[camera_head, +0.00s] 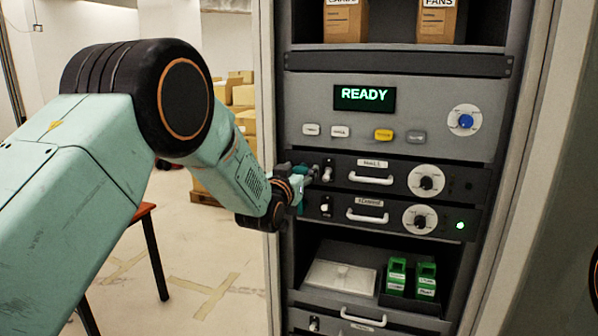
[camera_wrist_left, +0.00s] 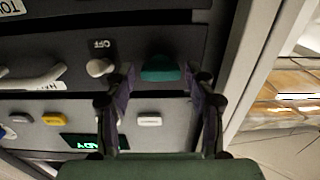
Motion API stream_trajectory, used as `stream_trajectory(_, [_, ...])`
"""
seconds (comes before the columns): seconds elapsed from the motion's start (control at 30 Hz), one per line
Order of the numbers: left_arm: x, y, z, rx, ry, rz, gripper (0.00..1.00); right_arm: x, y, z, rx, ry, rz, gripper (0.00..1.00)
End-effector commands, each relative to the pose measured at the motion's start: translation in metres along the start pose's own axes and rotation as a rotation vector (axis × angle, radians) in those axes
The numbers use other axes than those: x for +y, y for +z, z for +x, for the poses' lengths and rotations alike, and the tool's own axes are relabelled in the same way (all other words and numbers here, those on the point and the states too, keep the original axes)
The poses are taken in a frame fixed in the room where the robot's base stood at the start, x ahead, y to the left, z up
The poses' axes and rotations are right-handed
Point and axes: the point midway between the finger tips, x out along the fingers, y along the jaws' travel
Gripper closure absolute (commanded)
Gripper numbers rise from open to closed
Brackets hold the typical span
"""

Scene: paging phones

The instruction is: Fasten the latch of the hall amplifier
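The hall amplifier (camera_head: 450,182) is the upper of two black units in the rack, with a white handle (camera_head: 371,179) and a dial (camera_head: 425,181). In the left wrist view, its teal latch (camera_wrist_left: 160,68) sits at the panel's end beside the OFF switch (camera_wrist_left: 100,67). My left gripper (camera_head: 312,174) is at the amplifier's left end. In the left wrist view my left gripper (camera_wrist_left: 158,78) has its fingers apart, one on each side of the latch; I cannot tell whether they touch it. The gripper hides the latch in the head view. My right gripper is not in view.
A similar amplifier (camera_head: 385,215) with a lit green lamp sits directly below. Above is a panel with a READY display (camera_head: 364,98), several buttons and a blue knob (camera_head: 466,121). Rack posts (camera_head: 267,120) flank the units. A shelf below holds green boxes (camera_head: 397,275).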

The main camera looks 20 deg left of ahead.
Motion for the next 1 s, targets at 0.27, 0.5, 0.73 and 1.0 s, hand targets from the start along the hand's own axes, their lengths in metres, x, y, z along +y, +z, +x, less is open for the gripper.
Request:
stream_trajectory(0.27, [0.000, 0.000, 0.000, 0.000, 0.001, 0.001, 0.72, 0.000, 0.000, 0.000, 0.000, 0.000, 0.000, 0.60])
stream_trajectory(0.5, [-0.001, 0.000, 0.000, 0.000, -0.001, -0.001, 0.92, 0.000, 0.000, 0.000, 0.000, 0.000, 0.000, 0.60])
stream_trajectory(0.73, [0.000, 0.000, 0.000, 0.000, 0.000, -0.019, 0.92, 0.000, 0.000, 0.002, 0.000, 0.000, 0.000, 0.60])
stream_trajectory(1.0, [-0.001, 0.001, 0.000, 0.001, 0.000, -0.152, 0.92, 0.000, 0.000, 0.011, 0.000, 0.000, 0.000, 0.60])
